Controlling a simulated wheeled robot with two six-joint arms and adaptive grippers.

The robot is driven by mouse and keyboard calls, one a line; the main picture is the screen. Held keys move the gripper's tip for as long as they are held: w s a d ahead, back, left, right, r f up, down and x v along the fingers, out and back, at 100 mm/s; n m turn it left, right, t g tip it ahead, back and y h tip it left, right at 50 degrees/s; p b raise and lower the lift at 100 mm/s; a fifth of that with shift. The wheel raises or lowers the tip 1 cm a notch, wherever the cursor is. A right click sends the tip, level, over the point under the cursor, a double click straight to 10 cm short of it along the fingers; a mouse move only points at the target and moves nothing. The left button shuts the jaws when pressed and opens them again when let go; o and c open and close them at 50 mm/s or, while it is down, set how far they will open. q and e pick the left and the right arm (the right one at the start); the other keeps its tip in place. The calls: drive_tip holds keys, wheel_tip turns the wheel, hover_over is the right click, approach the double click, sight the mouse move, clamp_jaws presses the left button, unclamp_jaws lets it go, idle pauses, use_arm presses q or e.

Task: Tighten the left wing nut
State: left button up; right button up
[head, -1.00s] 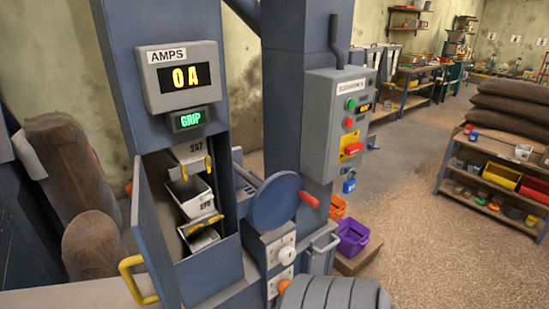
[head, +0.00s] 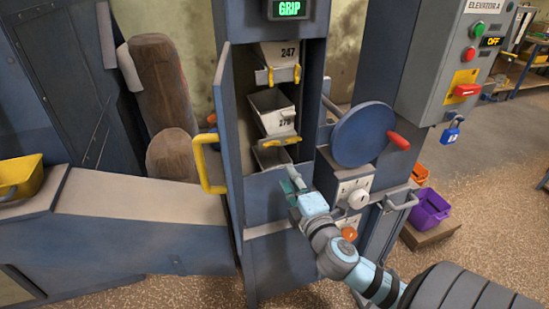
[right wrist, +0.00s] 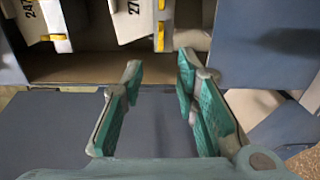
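In the head view, several buckets hang in the open elevator housing. The upper bucket (head: 277,58), marked 247, has a yellow part at its lower left (head: 270,76) and one at its lower right (head: 297,73). The bucket below it (head: 268,100) has a yellow piece (head: 278,142) across its lower front. I cannot tell clearly which yellow parts are wing nuts. My right gripper (head: 292,184) is below the buckets, in front of the housing's lower panel. In the right wrist view its teal fingers (right wrist: 158,75) are apart and empty, with yellow parts (right wrist: 160,36) beyond them.
An open door with a yellow handle (head: 208,165) stands left of the opening. A blue handwheel (head: 362,134) with a red knob is on the right, above a panel with a white knob (head: 358,198). A grey control box (head: 457,60) stands farther right.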

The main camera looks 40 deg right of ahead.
sight(272, 146)
drive_tip(key=x, duration=1.4)
drive_tip(key=shift+b, duration=0.3)
clamp_jaws()
